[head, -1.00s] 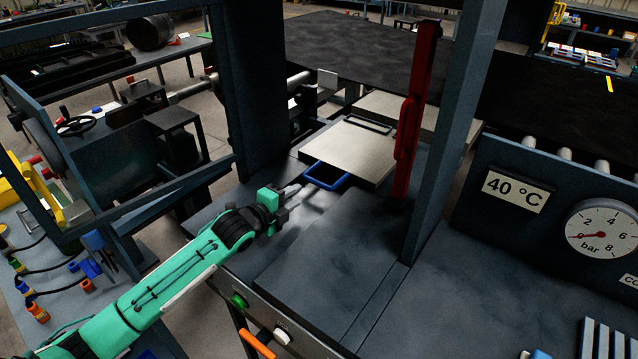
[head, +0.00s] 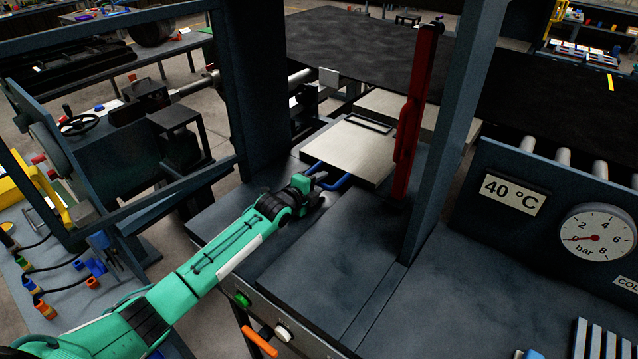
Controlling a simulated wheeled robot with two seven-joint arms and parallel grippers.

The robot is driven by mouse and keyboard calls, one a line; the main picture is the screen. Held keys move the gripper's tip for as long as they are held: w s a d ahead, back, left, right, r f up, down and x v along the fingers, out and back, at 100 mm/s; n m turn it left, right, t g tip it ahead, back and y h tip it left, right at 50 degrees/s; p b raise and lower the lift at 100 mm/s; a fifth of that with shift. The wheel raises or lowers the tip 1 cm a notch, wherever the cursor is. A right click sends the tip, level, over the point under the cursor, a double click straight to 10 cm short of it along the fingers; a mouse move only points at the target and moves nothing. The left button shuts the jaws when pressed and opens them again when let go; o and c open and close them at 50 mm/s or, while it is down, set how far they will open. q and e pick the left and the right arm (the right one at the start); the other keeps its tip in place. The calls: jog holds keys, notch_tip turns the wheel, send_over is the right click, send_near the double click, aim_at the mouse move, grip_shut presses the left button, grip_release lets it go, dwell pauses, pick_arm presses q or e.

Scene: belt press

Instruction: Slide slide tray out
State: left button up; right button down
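The slide tray (head: 352,150) is a flat, pale metal plate with a slot near its far edge. It lies in the press opening, between the dark left post and the red upright. A blue handle (head: 343,183) sticks out from its near edge. My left gripper (head: 318,183) is at the left part of the handle and covers some of it. Its fingers are small and partly hidden, so I cannot tell whether they are open or shut on the handle. My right gripper is not in view.
A red upright bar (head: 411,120) stands just right of the tray, with a blue-grey post (head: 447,130) beyond it. The dark table top (head: 325,255) in front of the tray is clear. A gauge panel (head: 560,215) stands at the right.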

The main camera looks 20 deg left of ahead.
pick_arm(q)
grip_shut()
jog(key=shift+s, duration=0.1)
